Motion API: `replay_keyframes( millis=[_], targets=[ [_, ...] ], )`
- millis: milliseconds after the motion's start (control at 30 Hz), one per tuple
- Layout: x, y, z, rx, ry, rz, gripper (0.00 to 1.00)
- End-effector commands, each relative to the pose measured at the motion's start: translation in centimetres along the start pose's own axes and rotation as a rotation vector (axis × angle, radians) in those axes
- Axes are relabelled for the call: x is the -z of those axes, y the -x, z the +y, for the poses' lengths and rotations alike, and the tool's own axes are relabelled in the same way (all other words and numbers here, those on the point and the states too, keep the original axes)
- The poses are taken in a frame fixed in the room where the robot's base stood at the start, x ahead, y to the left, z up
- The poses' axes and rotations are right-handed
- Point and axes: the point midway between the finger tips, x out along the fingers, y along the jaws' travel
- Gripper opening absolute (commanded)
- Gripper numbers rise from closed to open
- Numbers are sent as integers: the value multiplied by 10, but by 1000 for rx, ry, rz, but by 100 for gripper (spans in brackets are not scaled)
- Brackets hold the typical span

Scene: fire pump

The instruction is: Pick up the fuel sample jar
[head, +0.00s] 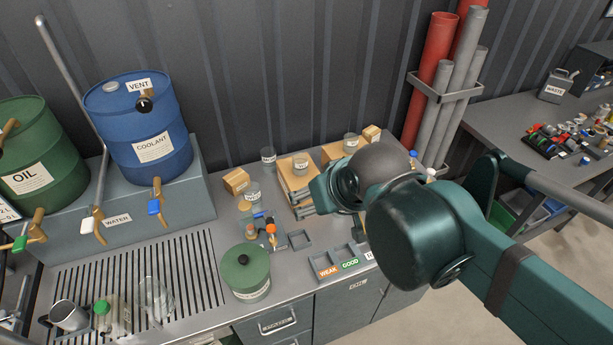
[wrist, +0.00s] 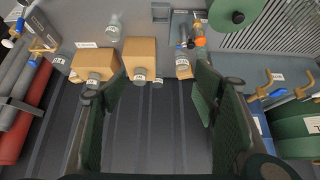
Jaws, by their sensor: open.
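Several small clear jars with white labels stand around the cardboard boxes at the back of the bench; the labels are too small to read, so I cannot tell which is the fuel sample jar. In the head view, one is on the left (head: 253,192), one by the wall (head: 268,157), one on a box (head: 300,163) and one further right (head: 351,142). The wrist view shows jars at a left box (wrist: 95,79) and a middle box (wrist: 140,76). My gripper (wrist: 160,85) is open and empty, its green fingers either side of the middle jars. In the head view my arm hides part of the bench.
A green lidded pot (head: 246,272) stands at the bench front, beside a slotted drain grille (head: 190,270). Trays marked weak and good (head: 340,262) lie right of it. A blue coolant drum (head: 137,128) stands left. Red and grey pipes (head: 436,75) rise behind my arm.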

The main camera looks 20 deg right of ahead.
Motion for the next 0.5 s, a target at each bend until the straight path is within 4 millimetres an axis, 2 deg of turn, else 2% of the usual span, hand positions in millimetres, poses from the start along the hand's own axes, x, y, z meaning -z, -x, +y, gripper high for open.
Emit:
replay_keyframes(
  millis=[267, 500],
  targets=[
    [3, -1, -1, 1, -9, -5, 60],
    [17, -9, -3, 3, -60, -31, 60]
  ],
)
